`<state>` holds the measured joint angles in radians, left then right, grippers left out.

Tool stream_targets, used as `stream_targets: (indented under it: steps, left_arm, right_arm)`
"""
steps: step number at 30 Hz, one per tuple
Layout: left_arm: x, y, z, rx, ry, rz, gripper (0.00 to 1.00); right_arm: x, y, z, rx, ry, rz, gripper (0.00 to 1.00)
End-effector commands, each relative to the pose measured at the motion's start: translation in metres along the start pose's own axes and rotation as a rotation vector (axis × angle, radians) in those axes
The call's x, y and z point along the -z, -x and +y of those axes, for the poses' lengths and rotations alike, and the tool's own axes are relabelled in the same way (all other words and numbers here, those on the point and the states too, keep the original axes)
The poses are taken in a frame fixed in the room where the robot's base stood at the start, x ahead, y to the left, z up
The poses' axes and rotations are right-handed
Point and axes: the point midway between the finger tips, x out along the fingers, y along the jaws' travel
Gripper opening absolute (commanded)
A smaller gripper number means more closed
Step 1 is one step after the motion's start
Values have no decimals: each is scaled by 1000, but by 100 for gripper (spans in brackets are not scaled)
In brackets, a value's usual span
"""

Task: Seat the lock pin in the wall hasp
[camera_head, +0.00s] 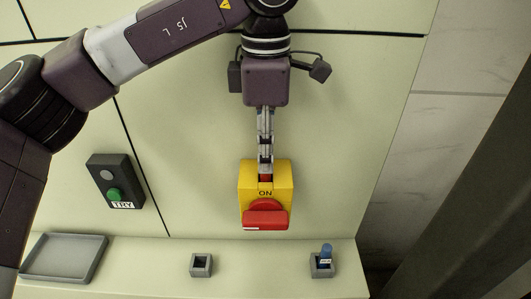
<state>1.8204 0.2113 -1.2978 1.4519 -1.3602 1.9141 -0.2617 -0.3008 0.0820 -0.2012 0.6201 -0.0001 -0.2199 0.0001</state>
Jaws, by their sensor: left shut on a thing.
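The yellow switch box (284,176) is on the pale green wall, marked ON, with a red handle (265,218) lying level across its lower front. My left gripper (265,172) points down at the top of this box. It is shut on a small red piece, which looks like the lock pin and is mostly hidden by the fingers. The hasp cannot be made out apart from the box, and I cannot tell how deep the pin sits. My right gripper is not in view.
A ledge below holds a grey tray (38,277), an empty grey square holder (201,271), and another holder (321,271) with a blue labelled piece (326,254) standing in it. A dark column stands at right.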

Motion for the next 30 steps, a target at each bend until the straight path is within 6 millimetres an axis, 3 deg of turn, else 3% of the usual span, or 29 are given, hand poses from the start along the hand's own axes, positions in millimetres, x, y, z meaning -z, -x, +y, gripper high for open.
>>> stream_targets:
  steps: [3, 14, 15, 19, 30]
  left_arm:
    - [1, -11, 0, 1, 1, 0, 0]
    - [0, -18, 0, 0, 1, -1, 0]
    - [0, -16, 0, 0, 1, -1, 20]
    - [0, -16, 0, 0, 1, 0, 33]
    - [0, -9, 0, -1, 1, -1, 33]
  right_arm:
    - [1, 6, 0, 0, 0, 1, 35]
    - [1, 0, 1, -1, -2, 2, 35]
    - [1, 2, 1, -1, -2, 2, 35]
    - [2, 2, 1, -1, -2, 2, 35]
    - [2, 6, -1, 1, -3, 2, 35]
